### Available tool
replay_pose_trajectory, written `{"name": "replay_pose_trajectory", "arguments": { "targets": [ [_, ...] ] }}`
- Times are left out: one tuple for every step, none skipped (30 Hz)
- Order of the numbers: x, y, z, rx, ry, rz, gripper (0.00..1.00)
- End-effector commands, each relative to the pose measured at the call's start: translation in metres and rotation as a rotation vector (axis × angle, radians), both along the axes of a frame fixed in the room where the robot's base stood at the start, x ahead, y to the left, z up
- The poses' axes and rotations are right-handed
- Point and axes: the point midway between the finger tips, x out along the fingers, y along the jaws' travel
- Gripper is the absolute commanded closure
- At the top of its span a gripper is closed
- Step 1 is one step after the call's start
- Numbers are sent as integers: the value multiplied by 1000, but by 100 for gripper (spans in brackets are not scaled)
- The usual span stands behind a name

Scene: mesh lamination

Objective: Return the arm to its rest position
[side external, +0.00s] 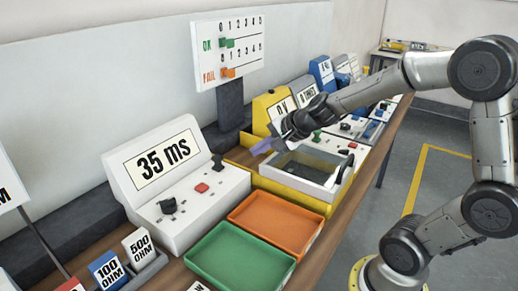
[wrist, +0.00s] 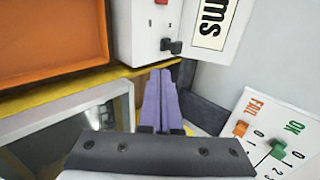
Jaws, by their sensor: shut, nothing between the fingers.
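My gripper (side external: 262,147) is at the end of my arm, above the far left edge of an open-topped grey box (side external: 315,190) in the side external view. Its purple fingers (wrist: 158,88) show in the wrist view, shut against each other with nothing between them. They point toward the white device with the "35 ms" display (side external: 158,160) and look apart from it. My arm reaches in from the right over the bench.
An orange tray (side external: 278,224) and a green tray (side external: 240,258) lie in front of the ms device. A counter board (side external: 228,48) with OK and FAIL rows stands behind on a dark post. More instruments line the bench to the right. The floor (side external: 440,150) beside the bench is clear.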

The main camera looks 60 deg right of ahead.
Motion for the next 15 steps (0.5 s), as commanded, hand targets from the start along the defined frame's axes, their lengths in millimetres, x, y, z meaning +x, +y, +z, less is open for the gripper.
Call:
{"name": "replay_pose_trajectory", "arguments": {
  "targets": [
    [0,1,0,0,0,1,100],
    [0,2,0,0,-1,6,100],
    [1,6,3,-2,-7,14,100],
    [2,9,9,-5,-19,24,100],
    [3,13,17,-10,-36,33,100],
    [3,21,31,-23,-63,56,100],
    [0,29,43,-41,-84,83,100],
    [-5,39,55,-68,-104,127,100],
    [-16,54,70,-113,-123,203,100],
    [-27,66,80,-157,-134,271,100],
    [-39,78,88,-205,-140,345,100],
    [-58,92,95,-278,-140,449,100],
    [-74,100,98,-335,-137,525,100],
    [-89,107,99,-392,-129,598,100],
    [-109,113,97,-470,-112,692,100]
  ]
}}
